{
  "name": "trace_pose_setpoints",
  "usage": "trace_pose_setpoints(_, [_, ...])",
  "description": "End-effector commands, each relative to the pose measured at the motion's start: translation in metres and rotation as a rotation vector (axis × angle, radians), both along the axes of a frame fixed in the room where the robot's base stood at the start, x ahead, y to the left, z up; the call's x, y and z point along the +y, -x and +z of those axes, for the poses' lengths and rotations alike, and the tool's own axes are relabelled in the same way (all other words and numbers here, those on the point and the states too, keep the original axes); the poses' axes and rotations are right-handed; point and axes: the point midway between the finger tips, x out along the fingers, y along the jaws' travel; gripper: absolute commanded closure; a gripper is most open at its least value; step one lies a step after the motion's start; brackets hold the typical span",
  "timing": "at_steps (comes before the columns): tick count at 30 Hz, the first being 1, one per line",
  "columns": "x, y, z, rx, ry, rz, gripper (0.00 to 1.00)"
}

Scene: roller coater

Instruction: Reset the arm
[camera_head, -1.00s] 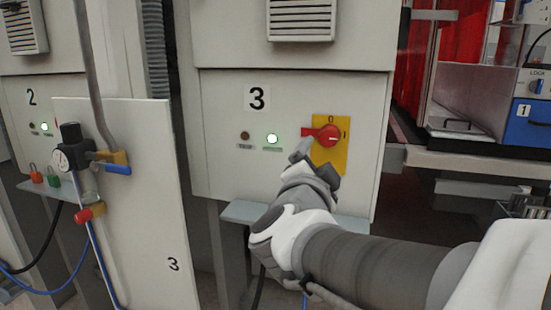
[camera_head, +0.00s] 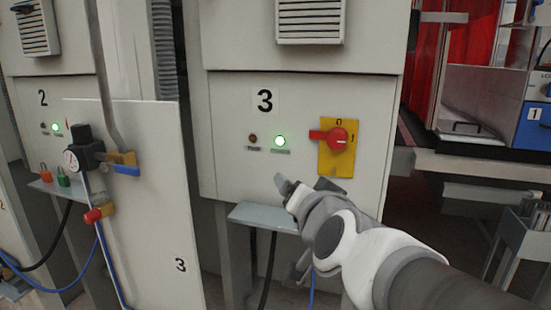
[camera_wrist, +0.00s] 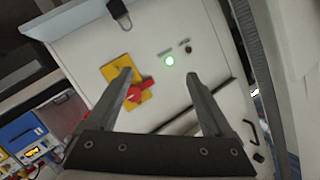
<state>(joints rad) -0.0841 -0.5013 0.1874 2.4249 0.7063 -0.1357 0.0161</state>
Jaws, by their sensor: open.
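My gripper (camera_head: 284,186) is in front of the lower part of cabinet 3 (camera_head: 232,130), just above its small grey shelf. In the wrist view my gripper (camera_wrist: 165,85) shows two fingers spread apart with nothing between them. The red rotary switch (camera_head: 337,137) on its yellow plate (camera_head: 335,168) is up and right of the gripper, apart from it. The switch handle points left. In the wrist view the red switch (camera_wrist: 140,91) shows beyond the left finger. The green lamp (camera_head: 280,141) on cabinet 3 is lit, and the lamp beside it is dark.
A grey shelf (camera_head: 262,217) juts out below the gripper. At left stand a panel marked 3 (camera_head: 150,220), a gauge with valves (camera_head: 80,155) and blue hoses. A metal frame and a blue box (camera_head: 535,128) are at right. A padlock (camera_wrist: 119,12) shows in the wrist view.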

Motion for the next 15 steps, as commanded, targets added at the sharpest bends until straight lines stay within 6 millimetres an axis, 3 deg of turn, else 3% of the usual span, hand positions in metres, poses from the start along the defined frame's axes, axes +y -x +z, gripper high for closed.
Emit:
trace_pose_setpoints(8, [-0.022, 0.064, -0.063, 0.316, 0.272, 0.194, 0.14])
trace_pose_setpoints(15, [-0.075, 0.138, -0.114, 0.64, 0.478, 0.253, 0.14])
